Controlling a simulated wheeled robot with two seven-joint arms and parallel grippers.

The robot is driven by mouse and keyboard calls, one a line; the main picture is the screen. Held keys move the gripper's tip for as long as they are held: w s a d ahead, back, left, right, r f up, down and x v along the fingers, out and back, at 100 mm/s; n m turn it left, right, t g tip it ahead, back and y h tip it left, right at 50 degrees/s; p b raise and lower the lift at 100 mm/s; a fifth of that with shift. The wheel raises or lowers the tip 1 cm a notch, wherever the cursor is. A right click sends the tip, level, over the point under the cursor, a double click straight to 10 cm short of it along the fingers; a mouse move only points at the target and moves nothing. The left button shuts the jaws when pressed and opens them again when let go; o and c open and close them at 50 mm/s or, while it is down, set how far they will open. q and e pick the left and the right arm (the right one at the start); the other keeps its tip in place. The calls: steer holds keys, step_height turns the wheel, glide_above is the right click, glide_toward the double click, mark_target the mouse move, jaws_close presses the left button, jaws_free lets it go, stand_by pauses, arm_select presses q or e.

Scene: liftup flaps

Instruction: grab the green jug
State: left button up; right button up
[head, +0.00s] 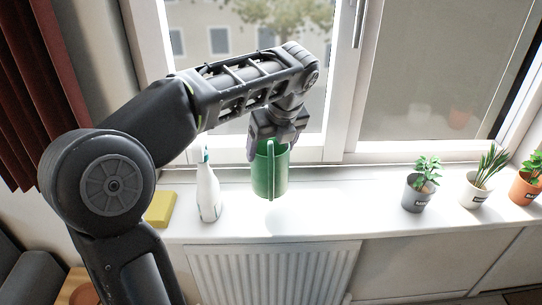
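The green jug (271,175) is upright over the white windowsill in the middle of the head view, its handle facing me. My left gripper (273,147) is above it with its fingers at the jug's upper part, and it appears shut on the jug. The jug's base looks slightly above the sill, with a soft shadow below it. The fingers hide part of the jug's rim. My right gripper is not in view.
A white spray bottle (208,191) stands left of the jug, with a yellow sponge-like block (160,208) further left. Potted plants (420,192) stand at the right of the windowsill (345,205). The sill between jug and plants is clear. A radiator (275,270) is below.

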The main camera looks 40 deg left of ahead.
arm_select(q)
steer(key=shift+r, duration=1.55)
